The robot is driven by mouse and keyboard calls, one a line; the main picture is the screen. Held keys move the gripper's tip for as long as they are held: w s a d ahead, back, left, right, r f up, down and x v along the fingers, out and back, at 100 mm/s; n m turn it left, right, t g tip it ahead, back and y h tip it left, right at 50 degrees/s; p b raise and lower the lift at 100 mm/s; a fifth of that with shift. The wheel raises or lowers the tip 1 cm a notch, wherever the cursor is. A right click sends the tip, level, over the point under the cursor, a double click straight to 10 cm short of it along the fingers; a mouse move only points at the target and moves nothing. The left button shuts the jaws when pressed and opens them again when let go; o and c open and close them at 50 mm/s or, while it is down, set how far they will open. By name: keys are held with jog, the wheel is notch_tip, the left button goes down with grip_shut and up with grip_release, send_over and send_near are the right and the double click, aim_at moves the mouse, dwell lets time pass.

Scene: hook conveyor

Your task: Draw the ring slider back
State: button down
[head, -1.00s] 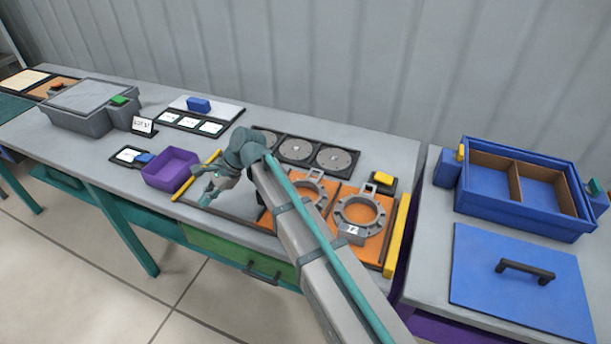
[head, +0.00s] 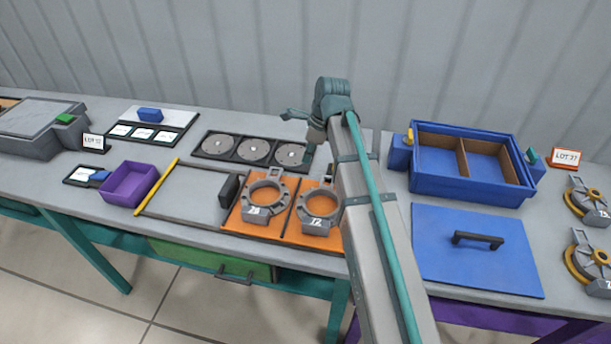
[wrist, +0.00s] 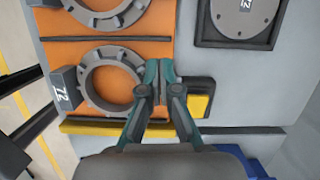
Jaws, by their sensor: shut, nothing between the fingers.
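The grey ring slider marked 72 (head: 317,203) lies on the right orange panel (head: 322,238). It also shows in the wrist view (wrist: 88,84), with its label block (wrist: 63,91) on the left. A similar grey ring (head: 264,196) lies on the left orange panel, with a loop handle on its back side. My gripper (wrist: 161,68) is shut and empty, over the back side of the 72 ring. Its fingers hide that ring's handle area, so I cannot tell whether they touch it. In the head view my arm covers part of this ring.
A yellow block (wrist: 199,104) sits just right of my fingers, and a yellow strip (wrist: 95,127) runs along the panel edge. Grey discs (head: 254,150) in black frames lie behind the rings. A blue bin (head: 466,184) and blue lid (head: 475,250) are right.

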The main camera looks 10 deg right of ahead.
aim_at(305, 182)
jog(key=shift+s+d+r+m, duration=0.1)
jog(key=shift+d+m, duration=0.05)
jog(key=shift+d, duration=0.45)
jog(key=shift+s+d+r+m, duration=0.1)
jog(key=shift+d+m, duration=0.05)
jog(key=shift+d, duration=0.45)
jog(key=shift+p+x, duration=1.2)
jog(key=shift+x, duration=3.8)
jog(key=shift+w, duration=0.1)
